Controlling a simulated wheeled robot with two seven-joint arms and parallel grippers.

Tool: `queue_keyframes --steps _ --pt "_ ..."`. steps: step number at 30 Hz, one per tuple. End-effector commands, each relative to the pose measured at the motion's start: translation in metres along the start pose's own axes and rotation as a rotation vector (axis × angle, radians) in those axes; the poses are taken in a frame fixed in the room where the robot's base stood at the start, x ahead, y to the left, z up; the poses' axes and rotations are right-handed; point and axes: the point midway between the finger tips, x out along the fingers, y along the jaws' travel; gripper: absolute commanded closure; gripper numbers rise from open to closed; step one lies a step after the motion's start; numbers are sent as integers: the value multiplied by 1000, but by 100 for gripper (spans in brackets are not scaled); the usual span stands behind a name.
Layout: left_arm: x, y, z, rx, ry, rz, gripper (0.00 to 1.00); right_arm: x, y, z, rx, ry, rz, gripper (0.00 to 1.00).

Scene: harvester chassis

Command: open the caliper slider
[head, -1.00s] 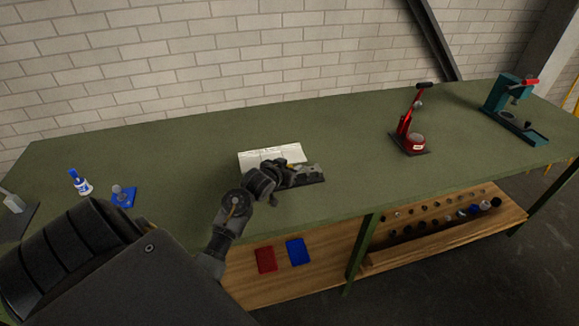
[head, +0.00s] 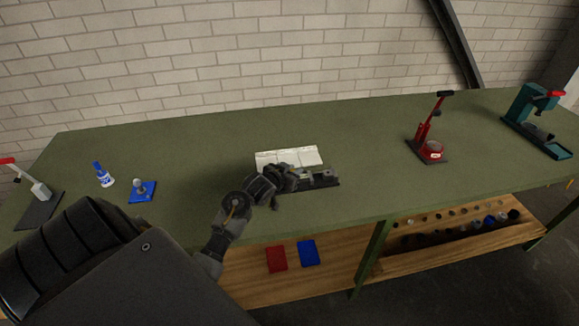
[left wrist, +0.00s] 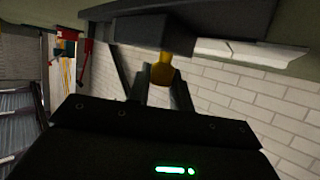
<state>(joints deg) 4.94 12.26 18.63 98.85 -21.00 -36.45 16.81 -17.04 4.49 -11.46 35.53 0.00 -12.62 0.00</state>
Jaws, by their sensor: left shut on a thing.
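The caliper (head: 325,178), a dark device with block-like parts, lies on the green bench in front of a white open sheet. My left gripper (head: 292,181) is at its left part and covers that part in the head view. In the left wrist view, a brass-coloured knob (left wrist: 162,73) sits between the fingers of my left gripper (left wrist: 155,90), under a dark block (left wrist: 150,32). The gripper is shut on this knob; whether it belongs to the slider cannot be told. My right gripper is not in view.
The white sheet (head: 288,157) lies just behind the caliper. A red press (head: 430,145) and a teal press (head: 537,120) stand to the right. A blue-white bottle (head: 104,176) and a blue-based tool (head: 142,190) stand to the left. A shelf holds red and blue trays.

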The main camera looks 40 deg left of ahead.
Motion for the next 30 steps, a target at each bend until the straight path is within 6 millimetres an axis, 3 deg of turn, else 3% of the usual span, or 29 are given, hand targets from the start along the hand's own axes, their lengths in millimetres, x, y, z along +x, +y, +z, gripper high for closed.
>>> queue_keyframes --steps 6,7,12,23,30 --pt "2 3 -1 0 2 3 100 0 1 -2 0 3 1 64" --pt "2 3 -1 0 2 3 77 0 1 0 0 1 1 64" --pt "2 2 -1 0 2 3 56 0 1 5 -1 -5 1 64" --pt "-4 2 0 2 2 2 56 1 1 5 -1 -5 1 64" --pt "-47 1 1 3 3 1 56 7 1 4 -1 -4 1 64"
